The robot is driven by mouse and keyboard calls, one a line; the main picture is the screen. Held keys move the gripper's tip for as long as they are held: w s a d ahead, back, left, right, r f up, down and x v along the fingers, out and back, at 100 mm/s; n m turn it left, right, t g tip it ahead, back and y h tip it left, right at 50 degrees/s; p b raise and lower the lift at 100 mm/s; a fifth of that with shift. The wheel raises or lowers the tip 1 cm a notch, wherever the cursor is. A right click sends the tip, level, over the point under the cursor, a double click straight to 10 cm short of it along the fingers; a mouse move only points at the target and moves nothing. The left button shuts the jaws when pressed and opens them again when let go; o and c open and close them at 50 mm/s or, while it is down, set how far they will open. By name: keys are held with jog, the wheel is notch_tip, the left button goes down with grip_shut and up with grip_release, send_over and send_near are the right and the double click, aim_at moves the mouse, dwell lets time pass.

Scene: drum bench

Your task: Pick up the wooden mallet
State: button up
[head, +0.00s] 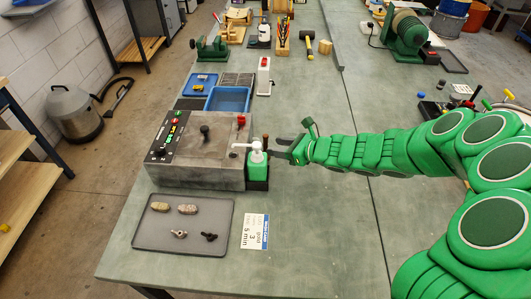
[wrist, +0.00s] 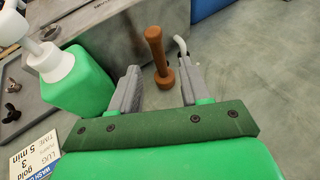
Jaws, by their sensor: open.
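The wooden mallet (wrist: 155,45) is a brown wooden piece with a rounded knob at its upper end, standing roughly upright in the wrist view. In the head view its brown top (head: 265,142) shows just right of the green bottle, and its lower part is hidden. My gripper (wrist: 159,70) is open, with one grey finger on either side of the mallet's lower part. I cannot tell whether a finger touches it. In the head view my gripper (head: 277,149) points left at the mallet, close to the bottle.
A green pump bottle (head: 257,168) with a white top stands left of my fingers, against the grey machine (head: 195,150). A bent pale rod (wrist: 181,46) rises near the right finger. A grey tray (head: 183,245) holds small pieces. The bench right of the machine is mostly clear.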

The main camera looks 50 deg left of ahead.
aim_at(266, 145)
jog(key=shift+x, duration=2.8)
grip_shut()
